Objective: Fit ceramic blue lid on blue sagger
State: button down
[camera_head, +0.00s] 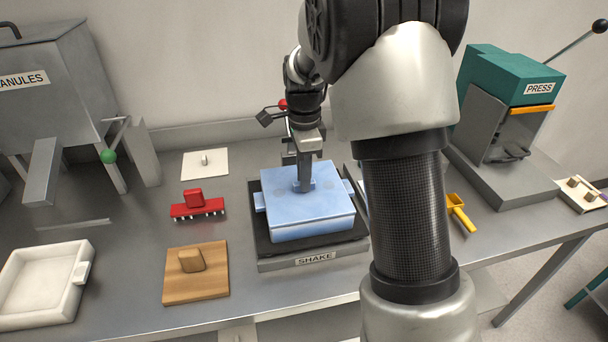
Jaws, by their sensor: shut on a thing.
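The blue sagger (312,230) is a square box with side lugs, on the black top of the shaker marked SHAKE. The blue ceramic lid (275,190) covers its top and looks roughly level and lined up. I cannot tell whether the lid is fully seated or slightly above the rim. My gripper (304,186) points down at the middle of the lid and is shut on its small blue handle. The sagger's inside is hidden, and my arm hides the area to its right.
The shaker (312,259) stands on the metal bench. To its left are a red brush (197,206), a wooden board with a knob (194,285), a white plate (205,164) and a white tray (75,291). A yellow scoop (460,214) and the press (510,125) stand right.

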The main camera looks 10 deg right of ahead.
jog(key=c, duration=1.6)
grip_release()
jog(key=shift+c, duration=0.2)
notch_tip(320, 180, up, 17)
jog(key=p, duration=0.2)
jog(key=s+r+n+t+p, duration=0.35)
jog(key=s+r+n, duration=0.5)
jog(key=s, duration=0.55)
jog(key=s+f+n+t+p, duration=0.2)
jog(key=s+n, duration=0.7)
jog(key=s, duration=0.1)
jog(key=shift+s, duration=0.2)
